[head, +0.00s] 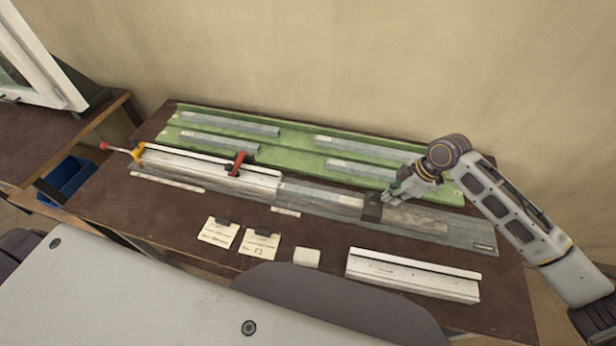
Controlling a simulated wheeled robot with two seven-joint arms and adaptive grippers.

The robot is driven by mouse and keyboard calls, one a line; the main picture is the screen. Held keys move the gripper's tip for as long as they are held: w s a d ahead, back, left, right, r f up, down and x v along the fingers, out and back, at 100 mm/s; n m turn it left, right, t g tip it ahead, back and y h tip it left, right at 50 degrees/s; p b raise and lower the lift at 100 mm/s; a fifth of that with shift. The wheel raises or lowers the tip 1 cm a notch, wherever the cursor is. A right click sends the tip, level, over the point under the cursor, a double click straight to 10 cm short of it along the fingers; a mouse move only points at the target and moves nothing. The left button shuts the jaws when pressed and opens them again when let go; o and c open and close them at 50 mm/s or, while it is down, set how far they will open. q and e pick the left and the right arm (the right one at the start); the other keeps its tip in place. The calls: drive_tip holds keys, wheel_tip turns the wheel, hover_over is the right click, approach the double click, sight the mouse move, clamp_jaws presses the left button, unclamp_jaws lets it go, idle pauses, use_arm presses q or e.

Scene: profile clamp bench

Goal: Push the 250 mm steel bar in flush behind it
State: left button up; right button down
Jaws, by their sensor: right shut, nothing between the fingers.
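A grey fixture bed (470,236) runs along the table. A white profile (205,168) lies in its left part, with a red clamp (237,163) over it and a yellow-and-red toggle clamp (137,152) at its left end. A steel bar (318,195) with a pale label lies in line to the right of the profile; I cannot read its length. A dark block (372,207) stands at the bar's right end, and a greyish bar (420,217) lies beyond it. My right gripper (388,197) is shut and empty, close beside the dark block; contact is unclear. My left gripper is out of view.
A green tray (285,122) with several labelled steel bars lies behind the bed. In front are two note cards (219,233), a small white block (306,257) and another white profile (412,275). A blue bin (68,176) sits at the left.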

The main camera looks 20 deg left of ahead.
sight(368, 203)
drive_tip(key=shift+s+a+p, duration=0.15)
drive_tip(key=shift+a+p, duration=0.6)
drive_tip(key=shift+a, duration=2.35)
drive_tip(key=shift+a+r+p, duration=0.1)
drive_tip(key=shift+a+p, duration=0.35)
drive_tip(key=shift+a, duration=2.2)
drive_tip(key=shift+s+a, duration=0.2)
drive_tip(key=shift+a, duration=4.4)
drive_tip(key=shift+d+p, duration=0.15)
drive_tip(key=shift+p, duration=0.15)
drive_tip(key=shift+d+p, duration=0.5)
drive_tip(key=shift+d, duration=0.1)
